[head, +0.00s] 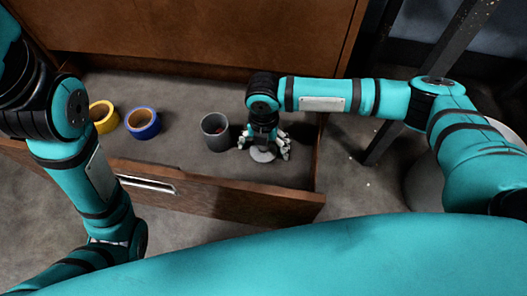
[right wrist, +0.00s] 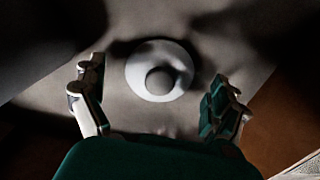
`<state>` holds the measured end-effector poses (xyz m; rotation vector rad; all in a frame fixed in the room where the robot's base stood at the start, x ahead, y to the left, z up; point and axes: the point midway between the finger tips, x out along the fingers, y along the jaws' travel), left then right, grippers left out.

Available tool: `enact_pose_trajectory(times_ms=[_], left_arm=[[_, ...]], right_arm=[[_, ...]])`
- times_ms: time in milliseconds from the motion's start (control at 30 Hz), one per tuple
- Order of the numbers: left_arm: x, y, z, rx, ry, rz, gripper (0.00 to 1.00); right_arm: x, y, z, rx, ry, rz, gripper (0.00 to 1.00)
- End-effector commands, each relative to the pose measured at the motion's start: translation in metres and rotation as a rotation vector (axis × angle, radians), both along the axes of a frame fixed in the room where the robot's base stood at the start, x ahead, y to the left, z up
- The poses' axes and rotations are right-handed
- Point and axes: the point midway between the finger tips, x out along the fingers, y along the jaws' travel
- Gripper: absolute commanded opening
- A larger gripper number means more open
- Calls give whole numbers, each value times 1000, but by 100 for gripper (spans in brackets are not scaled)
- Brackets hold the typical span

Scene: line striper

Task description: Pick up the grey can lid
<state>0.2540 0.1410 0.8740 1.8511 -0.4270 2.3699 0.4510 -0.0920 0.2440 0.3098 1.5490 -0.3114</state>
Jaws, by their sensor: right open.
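The grey can lid (head: 263,155) is a light round disc lying on the drawer floor, under my right gripper (head: 264,148). In the right wrist view the lid (right wrist: 159,71) shows as a pale disc with a darker round middle. My right gripper (right wrist: 157,103) is open, its fingers spread on either side, with the lid between and slightly beyond them. I see no contact with the lid. A grey can (head: 215,132) stands open and upright just left of the right gripper. My left arm shows at the left, but its gripper is not in view.
The drawer floor between blue roll and can is clear.

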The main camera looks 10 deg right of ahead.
Motion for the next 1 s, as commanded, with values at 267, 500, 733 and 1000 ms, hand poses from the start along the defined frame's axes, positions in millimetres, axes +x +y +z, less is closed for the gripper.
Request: enact_pose_trajectory(times_ms=[267, 500, 733, 1000], left_arm=[[0, 0, 1, 0, 0, 0, 55], [0, 0, 1, 0, -1, 0, 55], [0, 0, 1, 0, -1, -1, 55], [-1, 0, 5, -2, -3, -2, 55]], right_arm=[[0, 0, 0, 0, 0, 0, 91], [0, 0, 0, 1, 0, 0, 59], [0, 0, 0, 1, 0, 0, 40], [0, 0, 7, 1, 0, 0, 40]])
